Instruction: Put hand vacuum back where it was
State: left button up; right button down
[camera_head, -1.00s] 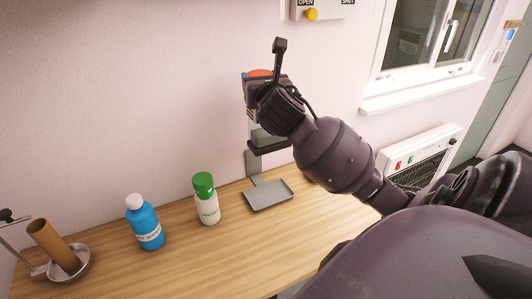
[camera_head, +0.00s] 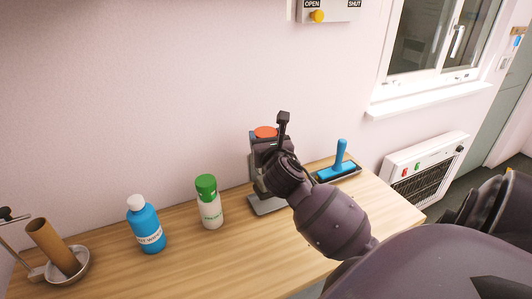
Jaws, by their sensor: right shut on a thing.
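The hand vacuum (camera_head: 265,132), a grey body with an orange-red top, is upright at the back of the wooden table. It is mostly hidden behind my right gripper (camera_head: 273,152), which is shut on it. The grey stand's flat base (camera_head: 262,206) shows directly below on the table. The vacuum is at the stand's upright part, but my gripper and wrist hide whether it is seated or touching. My left gripper is not in view.
A green-capped white bottle (camera_head: 209,205) and a blue bottle (camera_head: 146,228) stand left of the stand. A metal bowl with a brown tube (camera_head: 54,247) is farther left. A blue-handled tool (camera_head: 341,160) lies on the right. The table front is clear.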

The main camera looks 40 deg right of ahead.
jog(key=shift+f+b, duration=0.5)
jog(key=shift+f, duration=1.6)
jog(key=shift+c, duration=1)
grip_release()
jog(key=shift+f, duration=0.15)
